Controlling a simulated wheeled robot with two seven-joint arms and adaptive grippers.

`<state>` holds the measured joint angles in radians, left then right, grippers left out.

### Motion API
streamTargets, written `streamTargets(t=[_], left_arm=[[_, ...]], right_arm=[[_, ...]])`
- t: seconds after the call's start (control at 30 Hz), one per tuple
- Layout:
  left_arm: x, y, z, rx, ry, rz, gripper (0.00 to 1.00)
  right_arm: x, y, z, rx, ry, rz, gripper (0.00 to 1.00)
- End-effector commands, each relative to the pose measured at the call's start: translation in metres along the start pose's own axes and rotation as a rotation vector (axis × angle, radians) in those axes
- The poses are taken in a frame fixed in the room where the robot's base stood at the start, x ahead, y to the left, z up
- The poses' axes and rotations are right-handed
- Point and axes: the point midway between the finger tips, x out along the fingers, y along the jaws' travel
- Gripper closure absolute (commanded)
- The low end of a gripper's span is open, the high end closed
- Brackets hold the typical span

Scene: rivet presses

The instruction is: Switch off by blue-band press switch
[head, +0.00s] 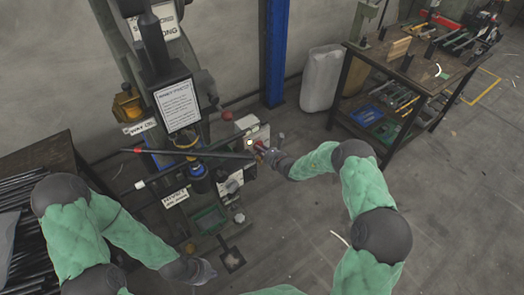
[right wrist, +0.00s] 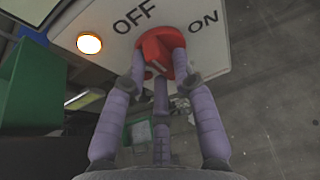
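The switch box (head: 262,133) is a pale panel on the right side of the press. A round lamp (right wrist: 89,43) on it glows. Its red switch knob (right wrist: 158,48) sits below and between the words OFF and ON; its exact setting is hard to read. My right gripper (right wrist: 160,66) is shut around the knob, with fingers at both sides and one below; it also shows in the head view (head: 262,149).
Long dark press handles (head: 200,153) cross in front of the press. A green tray (head: 208,219) lies on its base. A dark rack of rods (head: 25,190) stands at left. A tool bench (head: 425,80) stands at right. The floor between press and bench is mostly clear.

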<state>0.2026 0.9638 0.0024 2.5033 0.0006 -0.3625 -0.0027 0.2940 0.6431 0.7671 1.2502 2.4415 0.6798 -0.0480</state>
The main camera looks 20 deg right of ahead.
Motion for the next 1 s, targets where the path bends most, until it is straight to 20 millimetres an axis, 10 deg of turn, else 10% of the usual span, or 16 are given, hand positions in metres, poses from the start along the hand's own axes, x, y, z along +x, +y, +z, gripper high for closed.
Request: streamTargets(t=[0.53, 1.0], left_arm=[[0.0, 0.0, 0.0, 0.0, 0.0, 0.0, 1.0], [0.0, 0.0, 0.0, 0.0, 0.0, 0.0, 1.0]], right_arm=[[-0.008, -0.001, 0.0, 0.003, 0.0, -0.001, 0.51], [-0.08, -0.002, 0.001, 0.002, 0.0, -0.003, 0.51]])
